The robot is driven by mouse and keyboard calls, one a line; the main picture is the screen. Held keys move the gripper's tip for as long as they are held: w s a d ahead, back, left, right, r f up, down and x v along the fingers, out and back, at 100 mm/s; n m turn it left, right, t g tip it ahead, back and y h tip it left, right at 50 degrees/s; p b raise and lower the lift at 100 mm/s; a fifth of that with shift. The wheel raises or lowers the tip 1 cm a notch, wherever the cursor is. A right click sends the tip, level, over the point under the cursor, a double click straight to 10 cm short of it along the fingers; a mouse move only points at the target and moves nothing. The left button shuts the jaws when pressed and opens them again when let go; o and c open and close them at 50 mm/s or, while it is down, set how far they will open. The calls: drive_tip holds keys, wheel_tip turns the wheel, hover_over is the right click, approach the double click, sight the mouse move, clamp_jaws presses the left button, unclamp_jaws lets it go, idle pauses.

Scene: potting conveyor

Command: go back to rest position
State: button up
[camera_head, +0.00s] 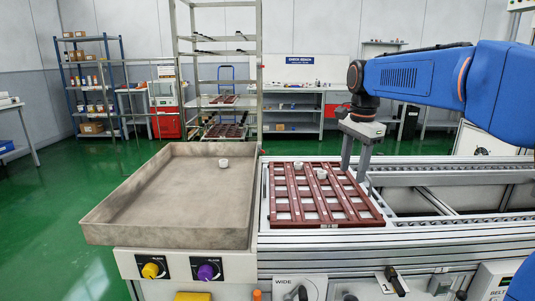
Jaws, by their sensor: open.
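My gripper (355,176) hangs down from my blue arm, above the right part of a dark red slotted tray (349,201). Its two fingers are apart with nothing between them. How far the fingertips are above the tray is hard to tell. The red tray lies on the metal conveyor and has rows of openings. A small white pot (298,165) sits at its far left side, and another white pot (321,174) sits near its middle.
A beige shallow bin (100,215) stands left of the red tray, with one white pot (224,163) at its far right. Conveyor rails (450,178) run to the right. Knobs and levers line the front edge. A tall rack (217,60) stands behind.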

drive_tip(key=s+d+f+n+t, duration=0.1)
drive_tip(key=s+f+n, duration=0.3)
drive_tip(key=s, duration=0.6)
drive_tip(key=s+d+f+n+t, duration=0.1)
drive_tip(key=s+d+f+n, duration=0.1)
drive_tip(key=s+f+n, duration=0.3)
drive_tip(key=s+d+f+n+t, duration=0.1)
drive_tip(key=s+f+n, duration=0.3)
drive_tip(key=s+f, duration=0.5)
drive_tip(key=s, duration=0.8)
drive_tip(key=shift+d+t, duration=0.2)
drive_tip(key=shift+t, duration=0.1)
